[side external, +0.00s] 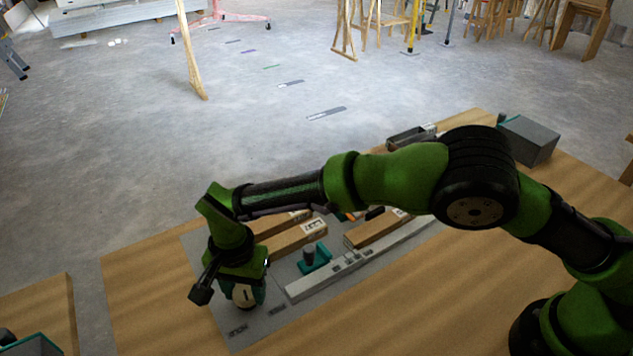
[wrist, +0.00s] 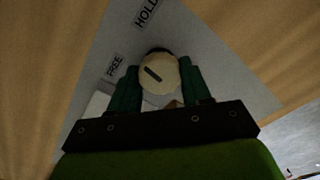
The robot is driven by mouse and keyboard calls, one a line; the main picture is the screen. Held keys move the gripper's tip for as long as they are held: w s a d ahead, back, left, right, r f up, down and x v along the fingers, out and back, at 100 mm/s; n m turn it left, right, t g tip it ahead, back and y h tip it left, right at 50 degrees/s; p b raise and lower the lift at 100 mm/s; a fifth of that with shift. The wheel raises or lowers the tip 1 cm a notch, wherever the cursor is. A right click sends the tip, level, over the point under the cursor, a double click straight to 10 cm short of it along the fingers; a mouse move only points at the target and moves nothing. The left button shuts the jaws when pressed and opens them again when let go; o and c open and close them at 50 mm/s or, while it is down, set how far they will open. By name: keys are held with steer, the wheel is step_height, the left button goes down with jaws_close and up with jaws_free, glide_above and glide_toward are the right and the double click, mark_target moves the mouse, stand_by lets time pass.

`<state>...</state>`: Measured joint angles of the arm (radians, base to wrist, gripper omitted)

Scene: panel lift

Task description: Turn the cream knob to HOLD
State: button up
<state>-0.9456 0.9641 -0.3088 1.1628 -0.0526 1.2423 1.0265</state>
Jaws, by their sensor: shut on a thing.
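The cream knob (wrist: 158,75) is round, with a dark bar mark across its face. One end of the mark points up-left in the wrist view, between the FREE label (wrist: 115,66) and the HOLD label (wrist: 147,12). My gripper (wrist: 157,88) has its two dark green fingers on either side of the knob, shut on it. In the side view the cream knob (side external: 244,297) shows below my gripper (side external: 243,284) at the near end of the grey panel (side external: 205,268).
A green-based fixture with a dark post (side external: 312,257) stands on the panel. A long light rail (side external: 340,268) and several brown blocks lie nearby. A grey box (side external: 528,140) is at the far right of the wooden table (side external: 140,290).

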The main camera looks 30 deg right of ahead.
mark_target(245, 290)
steer(key=m, duration=0.7)
stand_by(0.7)
steer(key=o, duration=1.1)
steer(key=shift+c, duration=0.2)
step_height(245, 290, up, 17)
